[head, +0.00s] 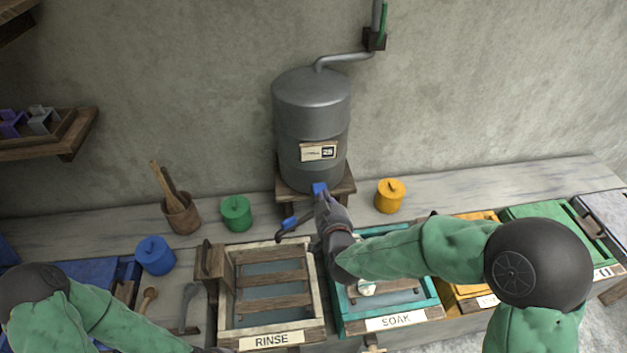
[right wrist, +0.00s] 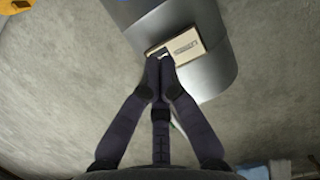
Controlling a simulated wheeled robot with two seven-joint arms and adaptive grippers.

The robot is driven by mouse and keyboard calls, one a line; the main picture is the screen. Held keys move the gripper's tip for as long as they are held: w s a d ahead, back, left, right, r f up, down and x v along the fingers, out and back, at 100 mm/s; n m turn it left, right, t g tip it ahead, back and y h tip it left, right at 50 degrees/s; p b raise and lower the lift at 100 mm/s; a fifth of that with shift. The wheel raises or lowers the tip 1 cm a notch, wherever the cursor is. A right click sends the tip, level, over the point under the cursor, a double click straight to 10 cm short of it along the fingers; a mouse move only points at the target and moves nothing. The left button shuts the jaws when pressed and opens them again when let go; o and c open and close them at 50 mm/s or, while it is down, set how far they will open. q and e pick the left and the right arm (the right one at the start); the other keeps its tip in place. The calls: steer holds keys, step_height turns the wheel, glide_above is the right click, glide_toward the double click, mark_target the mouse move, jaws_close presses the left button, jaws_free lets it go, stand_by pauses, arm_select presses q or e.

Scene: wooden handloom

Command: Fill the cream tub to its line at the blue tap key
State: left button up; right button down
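The cream tub (head: 318,290), labelled RINSE, stands on the bench below the tank, with wooden slats across grey-blue liquid. I cannot make out its line. The blue tap key (head: 319,188) shows at the foot of the grey tank (head: 312,110). My right gripper (head: 323,202) appears just below the key in the head view. In the right wrist view its fingertips (right wrist: 160,62) meet in front of the tank's label (right wrist: 182,48), with nothing visible between them. Contact with the key cannot be made out. My left arm enters at lower left; its gripper is out of frame.
The teal SOAK tub (head: 437,304) is right of the cream tub, partly behind my right arm. A wooden holder (head: 181,217) with tools stands at left.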

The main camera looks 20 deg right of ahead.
steer(key=shift+r, duration=0.2)
steer(key=b, duration=0.1)
glide_above(319, 187)
steer(key=s, duration=0.3)
steer(key=shift+w+a+f, duration=0.1)
steer(key=shift+a+f, duration=0.15)
steer(key=shift+f, duration=0.35)
steer(key=shift+w+a+f, duration=0.1)
steer(key=shift+a+f, duration=0.1)
steer(key=shift+f, duration=0.4)
steer(key=shift+w+f+b, duration=0.15)
steer(key=shift+f+b, duration=0.05)
steer(key=shift+f, duration=0.4)
steer(key=shift+w+f+b, duration=0.15)
steer(key=shift+f+b, duration=0.05)
steer(key=shift+f, duration=1.25)
